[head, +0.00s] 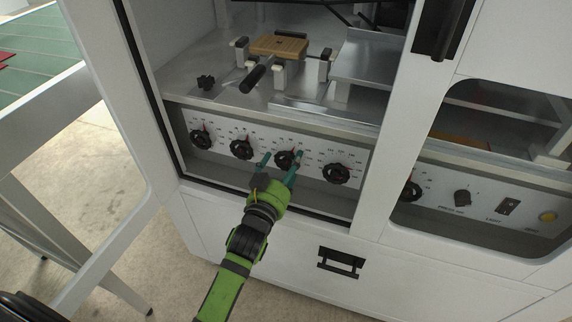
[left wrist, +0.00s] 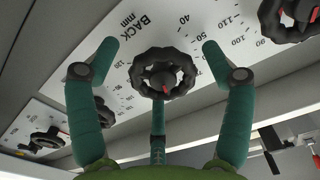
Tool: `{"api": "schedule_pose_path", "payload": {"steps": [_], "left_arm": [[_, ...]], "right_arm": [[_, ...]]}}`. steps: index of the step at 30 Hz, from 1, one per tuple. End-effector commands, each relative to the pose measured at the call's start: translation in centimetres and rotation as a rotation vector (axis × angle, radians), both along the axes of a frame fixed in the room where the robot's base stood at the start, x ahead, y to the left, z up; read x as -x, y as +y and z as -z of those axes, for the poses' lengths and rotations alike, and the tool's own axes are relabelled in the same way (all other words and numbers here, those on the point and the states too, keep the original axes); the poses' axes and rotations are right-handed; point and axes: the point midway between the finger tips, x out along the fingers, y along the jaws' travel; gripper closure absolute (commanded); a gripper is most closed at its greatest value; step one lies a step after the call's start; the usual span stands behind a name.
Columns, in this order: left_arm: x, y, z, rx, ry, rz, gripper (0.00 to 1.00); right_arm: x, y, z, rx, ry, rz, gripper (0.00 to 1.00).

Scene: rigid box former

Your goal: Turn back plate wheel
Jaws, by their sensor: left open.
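The back plate wheel (head: 288,159) is a black knobbed handwheel with a red pointer on the white dial panel of the machine. In the left wrist view the wheel (left wrist: 165,73) sits between my fingers, under the printed word BACK and a ring of numbers. My left gripper (head: 281,160) is open in front of this wheel. In the left wrist view its green fingers (left wrist: 159,48) stand apart on either side of the wheel, with visible gaps. A third finger shows below the wheel; whether it touches cannot be told. My right gripper is not in view.
Similar wheels stand on both sides: two to the left (head: 241,149) (head: 201,138) and one to the right (head: 336,173). The white door frame (head: 378,165) and the recess's lower lip border the panel. A wooden block (head: 279,46) sits on the fixture above.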

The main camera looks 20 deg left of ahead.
Motion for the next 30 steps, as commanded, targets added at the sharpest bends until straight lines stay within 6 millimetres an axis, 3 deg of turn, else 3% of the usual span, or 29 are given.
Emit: {"api": "schedule_pose_path", "payload": {"steps": [10,11,12,15,30], "left_arm": [[-0.73,0.00,0.01,0.000,0.000,0.000,0.19],[-0.73,0.00,0.01,0.000,0.000,0.000,0.23],[-0.72,0.00,0.01,0.000,0.000,0.000,0.39],[-0.72,0.01,0.06,0.000,0.001,0.000,0.74],[-0.64,0.01,0.47,0.083,0.017,-0.002,0.75]], "right_arm": [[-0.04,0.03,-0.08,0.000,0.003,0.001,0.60],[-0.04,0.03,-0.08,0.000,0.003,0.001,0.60],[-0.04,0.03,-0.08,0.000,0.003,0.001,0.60],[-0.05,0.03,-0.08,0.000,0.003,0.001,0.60],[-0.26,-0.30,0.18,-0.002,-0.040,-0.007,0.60]]}}
